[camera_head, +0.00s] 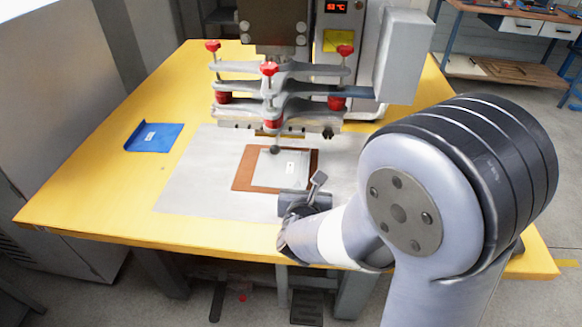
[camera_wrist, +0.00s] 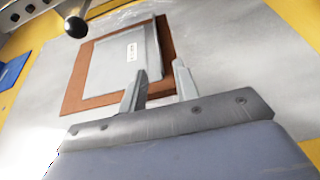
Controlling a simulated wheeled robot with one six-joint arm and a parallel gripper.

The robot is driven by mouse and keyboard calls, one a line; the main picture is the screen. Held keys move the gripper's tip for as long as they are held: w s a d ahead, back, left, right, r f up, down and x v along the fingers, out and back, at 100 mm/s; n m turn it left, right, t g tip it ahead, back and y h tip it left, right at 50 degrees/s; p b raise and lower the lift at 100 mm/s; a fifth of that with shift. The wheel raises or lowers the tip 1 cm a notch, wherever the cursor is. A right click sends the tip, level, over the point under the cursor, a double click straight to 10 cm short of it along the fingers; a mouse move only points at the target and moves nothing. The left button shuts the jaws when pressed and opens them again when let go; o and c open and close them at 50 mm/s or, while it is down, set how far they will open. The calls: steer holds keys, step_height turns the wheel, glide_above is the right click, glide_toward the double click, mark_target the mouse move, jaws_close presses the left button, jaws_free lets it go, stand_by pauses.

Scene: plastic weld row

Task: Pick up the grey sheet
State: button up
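The grey sheet (camera_head: 270,168) lies flat on a brown pad under the press head, with a small white label on it. It also shows in the wrist view (camera_wrist: 112,62), upper left of the fingers. My gripper (camera_wrist: 160,82) is open and empty, its two fingers apart. The left fingertip is close to the sheet's near right edge in the picture; I cannot tell whether it touches. In the head view my gripper (camera_head: 318,180) is just right of the sheet, partly hidden by my own wrist.
The brown pad (camera_head: 242,173) rests on a grey plate (camera_head: 185,190) on the yellow table (camera_head: 90,180). The press (camera_head: 285,75) with red knobs stands above and behind; its ball lever (camera_wrist: 75,27) hangs near the sheet.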

mark_target(308, 175)
steer(key=x, duration=0.6)
steer(key=shift+w, duration=0.25)
steer(key=shift+r, duration=0.1)
steer(key=shift+c, duration=0.2)
jaws_close()
